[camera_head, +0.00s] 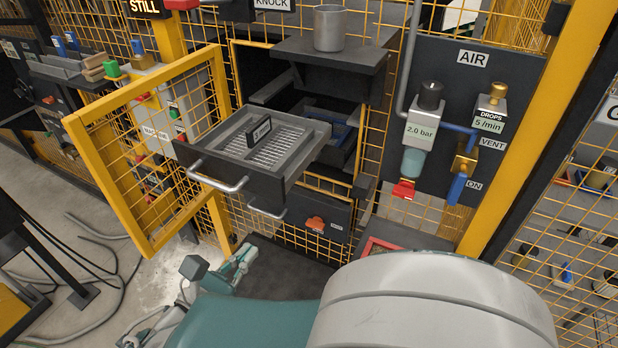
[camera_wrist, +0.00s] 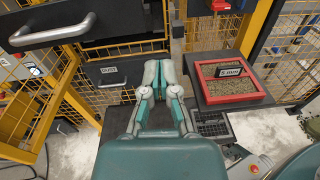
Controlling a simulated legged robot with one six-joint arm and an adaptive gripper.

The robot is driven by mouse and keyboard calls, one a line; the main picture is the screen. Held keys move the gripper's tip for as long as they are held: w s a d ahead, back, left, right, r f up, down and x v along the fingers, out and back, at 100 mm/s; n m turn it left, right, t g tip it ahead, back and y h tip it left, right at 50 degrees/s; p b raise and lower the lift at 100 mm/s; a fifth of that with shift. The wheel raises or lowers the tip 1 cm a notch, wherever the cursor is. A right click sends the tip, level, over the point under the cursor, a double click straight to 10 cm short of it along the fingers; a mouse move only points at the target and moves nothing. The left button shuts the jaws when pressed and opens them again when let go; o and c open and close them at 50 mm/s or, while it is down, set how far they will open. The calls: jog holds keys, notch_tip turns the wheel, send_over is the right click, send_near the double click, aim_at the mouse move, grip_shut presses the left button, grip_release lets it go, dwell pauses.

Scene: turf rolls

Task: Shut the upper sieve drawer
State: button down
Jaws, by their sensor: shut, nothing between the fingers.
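The upper sieve drawer (camera_head: 285,125) is a dark grey tray with a slotted plate and a small label. It sticks far out of the cabinet, past the open yellow mesh door. Its bar handle (camera_head: 217,182) is on the front at the left; a drawer handle also shows at the upper left in the wrist view (camera_wrist: 52,34). My gripper (camera_wrist: 158,64) is shut and empty, right of and lower than that handle, apart from it. In the head view, my gripper (camera_head: 243,253) is below the drawer, partly hidden by my arm.
The yellow mesh door (camera_head: 140,190) stands open left of the drawer. A second handle (camera_head: 266,211) shows below the drawer front. A grey cup (camera_head: 329,28) stands on the shelf above. A red-framed tray of granules (camera_wrist: 232,80) lies right of my gripper. An air panel (camera_head: 460,120) is at right.

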jog(key=a+n+t, duration=0.1)
send_near(282, 195)
jog(key=d+x, duration=0.1)
jog(key=x, duration=0.4)
jog(key=shift+w+a+y, duration=0.15)
jog(key=shift+w+y, duration=0.15)
jog(key=shift+w, duration=0.8)
jog(key=shift+w+a, duration=0.25)
jog(key=shift+a, duration=0.2)
jog(key=shift+d+r, duration=0.1)
jog(key=shift+d, duration=0.75)
jog(key=shift+w+d, duration=0.1)
jog(key=shift+w, duration=0.45)
jog(key=x, duration=3.3)
jog(key=shift+w+a, duration=0.25)
